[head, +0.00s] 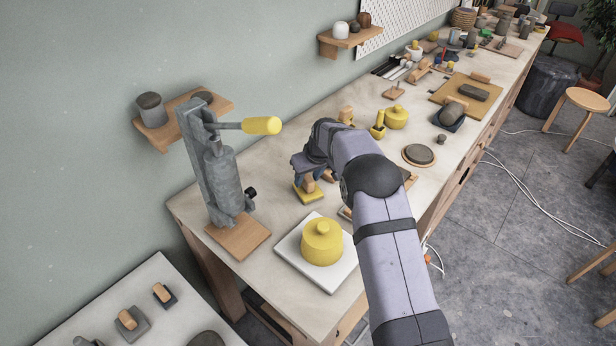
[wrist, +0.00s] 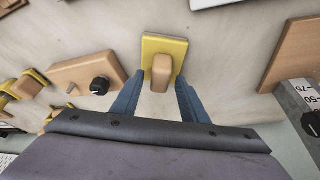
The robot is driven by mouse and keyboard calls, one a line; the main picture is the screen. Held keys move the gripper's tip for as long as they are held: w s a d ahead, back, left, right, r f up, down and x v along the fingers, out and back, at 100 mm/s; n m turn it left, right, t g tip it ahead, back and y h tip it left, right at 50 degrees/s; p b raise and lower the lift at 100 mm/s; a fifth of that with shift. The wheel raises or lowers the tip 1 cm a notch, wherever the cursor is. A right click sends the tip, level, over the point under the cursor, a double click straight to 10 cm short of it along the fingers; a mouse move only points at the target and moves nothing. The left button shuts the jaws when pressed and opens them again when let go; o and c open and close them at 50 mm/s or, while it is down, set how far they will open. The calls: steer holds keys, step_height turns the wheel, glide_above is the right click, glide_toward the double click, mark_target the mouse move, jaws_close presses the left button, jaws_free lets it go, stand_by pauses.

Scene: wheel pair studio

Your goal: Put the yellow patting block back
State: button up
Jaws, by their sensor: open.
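The yellow patting block (head: 312,197) has a flat yellow plate with a wooden handle standing on it. It rests on the workbench between the grey lever press and my arm. In the wrist view the yellow patting block (wrist: 158,41) lies straight ahead, with its wooden handle (wrist: 162,72) pointing up toward me. My gripper (wrist: 159,79) is open, with one blue finger on each side of the handle and a gap visible on both sides. In the head view my gripper (head: 308,181) is over the block and partly hidden by my wrist.
The grey lever press (head: 222,175) with a yellow grip stands left on a wooden base. A yellow lidded pot (head: 322,247) sits on a white board (head: 291,254) in front. A wooden box with a black knob (wrist: 80,74) and yellow-and-wood pieces (wrist: 27,90) are left in the wrist view.

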steer(key=shift+r, duration=0.1)
steer(key=shift+r, duration=0.2)
steer(key=b+v, duration=0.3)
steer(key=v, duration=0.8)
steer(key=shift+s+r, duration=0.25)
steer(key=shift+r, duration=0.1)
